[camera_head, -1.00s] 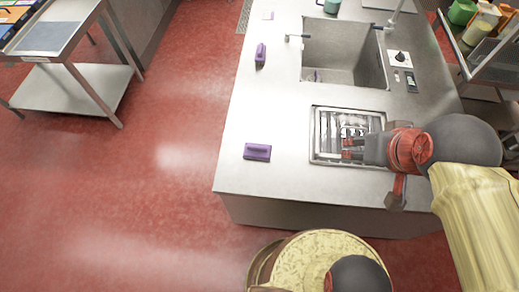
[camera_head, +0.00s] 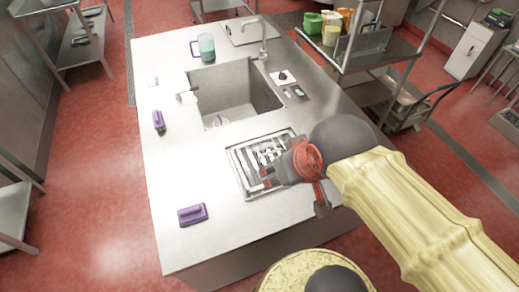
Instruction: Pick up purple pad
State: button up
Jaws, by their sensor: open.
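The nearer purple pad (camera_head: 192,215) lies flat near the counter's front left corner. The farther purple pad (camera_head: 158,120) is near the left edge, left of the sink. My gripper (camera_head: 262,182) is over the drain tray, to the right of the nearer pad and apart from it. It looks open, with nothing seen between its fingers. My arm hides part of the counter's right side.
A teal mug (camera_head: 206,46) stands at the back. A cart with containers (camera_head: 385,52) is at the right. The counter around the nearer pad is clear.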

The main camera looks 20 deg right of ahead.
aim_at(196, 213)
jog(key=j+z, duration=0.2)
jog(key=j, duration=0.25)
jog(key=j+z, duration=0.2)
jog(key=j, duration=0.2)
jog(key=k+j+z, duration=0.15)
jog(key=j, duration=0.3)
jog(key=k+j+z, duration=0.2)
jog(key=j, duration=0.2)
jog(key=i, duration=0.1)
